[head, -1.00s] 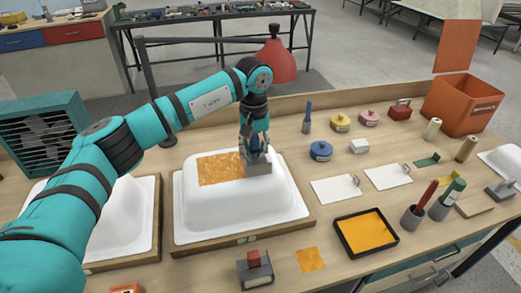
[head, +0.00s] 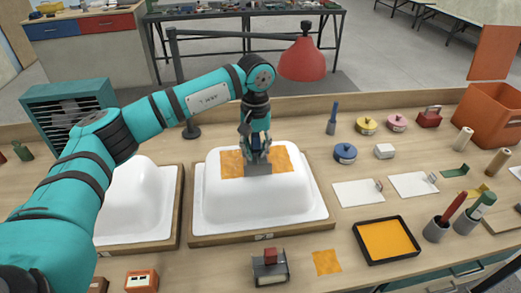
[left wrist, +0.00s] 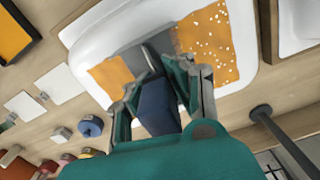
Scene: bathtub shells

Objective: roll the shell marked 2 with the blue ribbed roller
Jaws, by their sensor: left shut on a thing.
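The middle shell (head: 210,208) is a white upturned tub form on a wooden base, with a small tag (head: 264,237) on its front edge, too small to read surely. An orange sheet (head: 283,159) covers part of its top. In the left wrist view, the sheet shows white specks on the right side (left wrist: 212,42) and looks plain on the left side (left wrist: 111,76). My left gripper (head: 256,143) is shut on the roller's blue handle (left wrist: 155,104). The roller's grey head (head: 258,168) is at the sheet's middle and hides part of it; exact contact is unclear. My right gripper is not in view.
Another white shell (head: 130,205) stands at left, partly behind my arm. An orange-filled black tray (head: 388,240), an orange square (head: 327,262), and cups with tools (head: 437,229) are at right front. Small pots (head: 345,153) and white cards (head: 357,193) lie right of the shell.

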